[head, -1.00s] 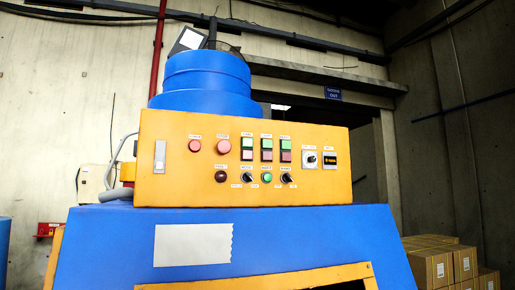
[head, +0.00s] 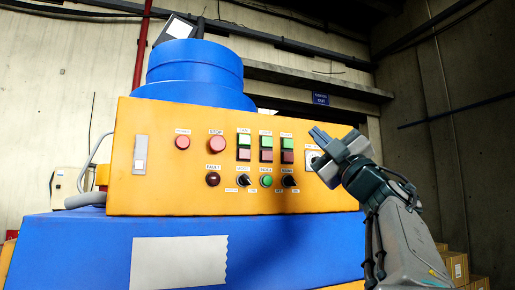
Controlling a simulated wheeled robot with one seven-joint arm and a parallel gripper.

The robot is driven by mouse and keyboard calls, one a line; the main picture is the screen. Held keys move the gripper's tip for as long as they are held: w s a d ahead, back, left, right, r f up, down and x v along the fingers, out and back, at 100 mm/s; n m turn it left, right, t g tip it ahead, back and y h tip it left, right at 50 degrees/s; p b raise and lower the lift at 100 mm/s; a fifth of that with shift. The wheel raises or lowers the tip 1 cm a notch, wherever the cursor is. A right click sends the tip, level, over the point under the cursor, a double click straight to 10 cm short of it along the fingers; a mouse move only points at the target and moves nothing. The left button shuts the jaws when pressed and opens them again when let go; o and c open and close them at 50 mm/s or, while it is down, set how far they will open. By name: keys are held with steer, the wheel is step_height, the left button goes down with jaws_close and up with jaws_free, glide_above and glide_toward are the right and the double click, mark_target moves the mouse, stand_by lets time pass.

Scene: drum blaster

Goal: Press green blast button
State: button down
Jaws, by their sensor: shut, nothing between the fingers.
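An orange control panel (head: 215,195) faces me on the blue drum blaster machine. Its upper row has three pairs of buttons, each green above red: a left green button (head: 244,141), a middle green button (head: 265,142) and a right green button (head: 287,143). A small round green button (head: 266,180) sits between two black knobs below. The labels are too small to read surely, so I cannot tell which green button is blast. My gripper (head: 317,134) is shut and empty, right of the right green button, its fingers pointing up-left. It covers the panel's right part.
Two round red buttons, including the stop button (head: 217,143), lie left of the pairs. A black knob (head: 288,180) sits below the right pair. A blue drum-like top (head: 195,70) rises behind the panel. Boxes (head: 455,266) stand at the lower right.

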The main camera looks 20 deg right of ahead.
steer(key=shift+s+r, duration=0.1)
steer(key=shift+s, duration=0.05)
steer(key=p, duration=0.2)
glide_toward(284, 133)
steer(key=shift+w+a+r, duration=0.1)
steer(key=shift+w+r, duration=0.25)
steer(key=shift+r, duration=0.4)
steer(key=shift+w+a+r, duration=0.1)
steer(key=shift+w+r, duration=0.3)
steer(key=shift+r, duration=0.35)
stand_by(1.1)
steer(key=shift+w+p, duration=0.3)
steer(key=shift+w, duration=0.15)
steer(key=shift+w, duration=0.45)
stand_by(0.5)
steer(key=shift+s, duration=0.9)
steer(key=shift+b, duration=0.3)
